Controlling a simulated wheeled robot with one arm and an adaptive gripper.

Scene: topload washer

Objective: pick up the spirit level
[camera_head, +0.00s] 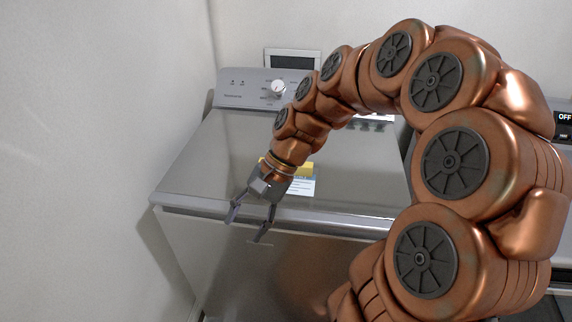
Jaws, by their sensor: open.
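A yellow piece (306,169) shows on the washer lid (230,150), partly hidden behind my wrist. It may be the spirit level, but too little shows to be sure. My gripper (248,225) is open, its two fingers spread and pointing down and left. In the picture, the fingers overlap the washer's front top edge, below and left of the yellow piece. Nothing shows between them.
The control panel (245,88) with a knob rises at the washer's back. A wall (90,130) stands close on the left. The lid's left part is clear. A second appliance (562,125) is at right.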

